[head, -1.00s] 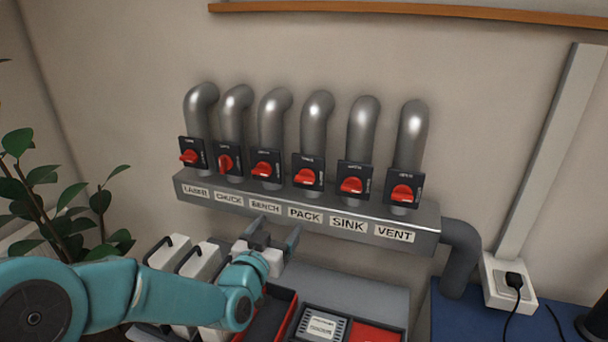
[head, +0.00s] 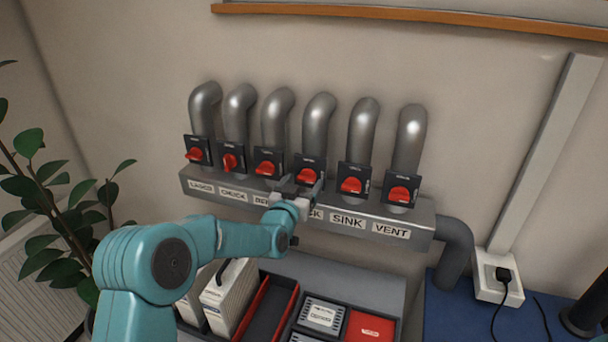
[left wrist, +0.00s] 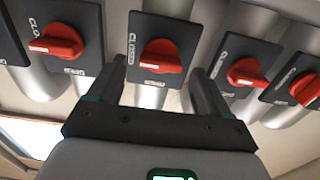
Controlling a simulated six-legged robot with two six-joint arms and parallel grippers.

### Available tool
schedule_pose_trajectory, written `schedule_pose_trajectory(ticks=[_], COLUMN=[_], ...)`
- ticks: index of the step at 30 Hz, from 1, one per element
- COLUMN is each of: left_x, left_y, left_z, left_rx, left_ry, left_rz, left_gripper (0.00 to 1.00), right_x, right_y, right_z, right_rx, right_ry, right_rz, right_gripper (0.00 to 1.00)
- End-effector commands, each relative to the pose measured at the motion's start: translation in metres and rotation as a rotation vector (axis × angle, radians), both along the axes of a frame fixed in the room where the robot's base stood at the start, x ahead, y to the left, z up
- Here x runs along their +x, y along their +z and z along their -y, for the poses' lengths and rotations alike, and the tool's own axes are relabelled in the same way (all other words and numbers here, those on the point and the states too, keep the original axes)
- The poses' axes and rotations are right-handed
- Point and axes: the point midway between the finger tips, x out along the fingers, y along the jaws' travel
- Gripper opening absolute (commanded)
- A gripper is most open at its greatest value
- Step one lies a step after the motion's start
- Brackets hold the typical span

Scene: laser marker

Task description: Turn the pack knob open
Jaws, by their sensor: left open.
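The pack knob (head: 307,176) is a red handle on a black plate, fourth from the left in the row on the duct manifold. Its handle lies roughly crosswise. My left gripper (head: 299,185) is open just in front of and below it, covering part of the PACK label. In the left wrist view the same knob (left wrist: 162,56) shows beyond and between the fingertips of my open left gripper (left wrist: 157,70), with nothing held. Whether a finger touches the plate cannot be told. My right gripper is not in view.
Bench knob (head: 267,168) and sink knob (head: 351,185) sit close on either side. Grey pipes rise behind the row. Below are a tray with a red box (head: 370,328) and white cases (head: 230,290). A plant (head: 60,215) stands at the left.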

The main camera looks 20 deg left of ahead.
Motion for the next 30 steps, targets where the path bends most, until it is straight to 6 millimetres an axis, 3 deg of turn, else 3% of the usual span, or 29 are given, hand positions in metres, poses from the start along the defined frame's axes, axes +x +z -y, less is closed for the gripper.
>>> schedule_pose_trajectory(ticks=[6, 14, 20, 30], left_x=[0.015, 0.016, 0.016, 0.016], left_y=[0.000, -0.001, 0.000, -0.004], left_z=[0.000, 0.001, 0.001, 0.001], left_rx=[0.000, 0.000, 0.000, -0.037], left_ry=[0.000, 0.000, 0.000, -0.001], left_rz=[-0.001, 0.000, 0.000, 0.000], left_gripper=[0.79, 0.79, 0.22, 0.23], right_x=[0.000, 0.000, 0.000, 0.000], right_y=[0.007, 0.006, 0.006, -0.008], right_z=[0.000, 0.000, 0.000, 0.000], right_rx=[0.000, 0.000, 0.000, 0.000], right_ry=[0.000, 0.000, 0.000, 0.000], right_rz=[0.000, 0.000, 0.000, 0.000], right_gripper=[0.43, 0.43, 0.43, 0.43])
